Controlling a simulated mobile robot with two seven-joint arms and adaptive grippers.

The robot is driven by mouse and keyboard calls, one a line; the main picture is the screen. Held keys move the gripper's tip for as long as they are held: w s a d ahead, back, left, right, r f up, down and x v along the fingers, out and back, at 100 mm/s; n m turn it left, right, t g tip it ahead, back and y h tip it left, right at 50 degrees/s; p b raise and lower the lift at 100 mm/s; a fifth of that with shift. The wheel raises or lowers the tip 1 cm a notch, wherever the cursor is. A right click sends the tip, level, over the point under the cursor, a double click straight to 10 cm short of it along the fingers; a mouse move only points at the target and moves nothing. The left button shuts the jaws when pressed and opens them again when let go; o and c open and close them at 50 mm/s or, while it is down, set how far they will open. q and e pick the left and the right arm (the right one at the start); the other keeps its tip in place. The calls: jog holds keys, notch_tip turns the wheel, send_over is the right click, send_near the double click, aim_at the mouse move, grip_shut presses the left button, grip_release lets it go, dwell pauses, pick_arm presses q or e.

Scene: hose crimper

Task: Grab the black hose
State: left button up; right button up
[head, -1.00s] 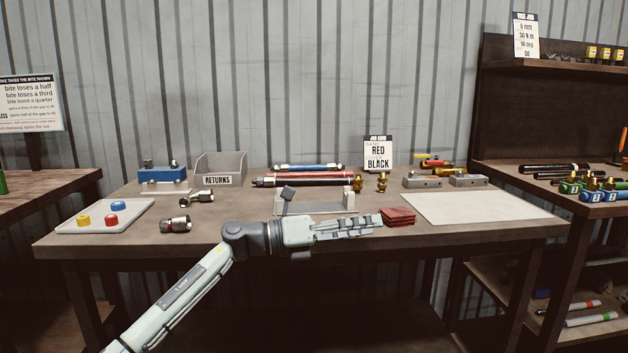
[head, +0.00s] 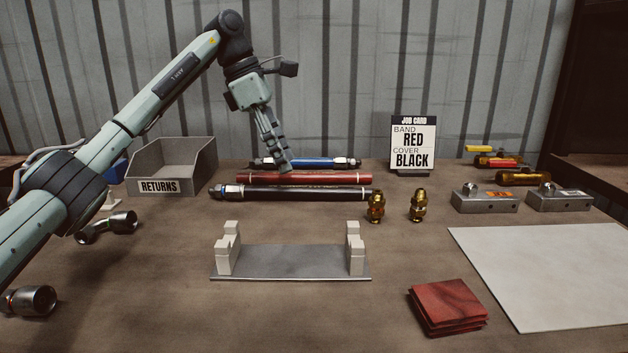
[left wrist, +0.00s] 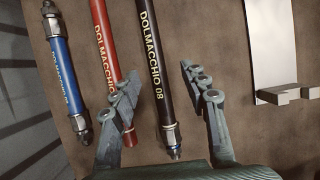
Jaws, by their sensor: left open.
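The black hose (head: 300,194) lies on the bench, nearest the front of a row of hoses, with metal fittings at its left end. My left gripper (head: 283,168) is above the row, pointing down, open and empty. In the left wrist view, the black hose (left wrist: 153,55) runs between the two spread fingers (left wrist: 160,75); the left finger overlaps the red hose (left wrist: 107,45). The gripper appears apart from the black hose. The red hose (head: 315,178) lies just behind it, and the blue hose (head: 310,162) farthest back. My right gripper is not in view.
A grey cradle (head: 290,262) stands in front of the hoses. Two brass fittings (head: 376,207) (head: 417,206) stand near the black hose's right end. The returns bin (head: 165,170) is left, the job card (head: 412,146) behind right. Red cloths (head: 447,305) and a pale sheet (head: 560,270) lie front right.

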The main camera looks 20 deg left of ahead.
aim_at(301, 188)
pick_arm(q)
jog(key=shift+w+f, duration=0.15)
jog(key=shift+f, duration=0.05)
jog(key=shift+x, duration=1.2)
jog(key=x, duration=0.3)
jog(key=shift+w+d+f, duration=0.2)
jog(key=shift+d+f, duration=0.05)
jog(key=shift+f, duration=0.05)
jog(key=shift+d+f, duration=0.15)
jog(key=shift+f, duration=0.2)
jog(key=shift+w, duration=0.1)
jog(key=c, duration=0.9)
grip_shut()
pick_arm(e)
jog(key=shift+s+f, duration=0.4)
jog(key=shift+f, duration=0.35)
